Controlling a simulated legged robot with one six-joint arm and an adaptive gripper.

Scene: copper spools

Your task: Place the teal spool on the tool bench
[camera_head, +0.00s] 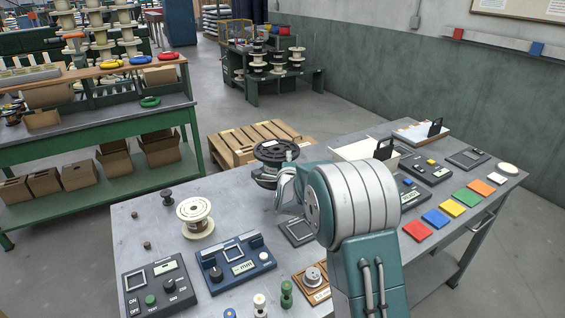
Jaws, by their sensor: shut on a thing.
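A dark spool with a greenish-teal tint (266,172), which I take as the teal spool, is at the far edge of the grey-topped bench (150,228) in front of me. My gripper (284,182) is at the spool's right side and shut on it. My arm hides most of the fingers. I cannot tell whether the spool touches the bench top or is held just above it. No label shows which bench is the tool bench; a green bench (100,128) stands at the left.
A cream spool (195,216), a blue meter (236,262) and a dark control box (158,285) stand on the near bench. Coloured tiles (451,208) and devices fill its right side. A wooden pallet (225,148) lies on the floor behind. Cardboard boxes sit under the green bench.

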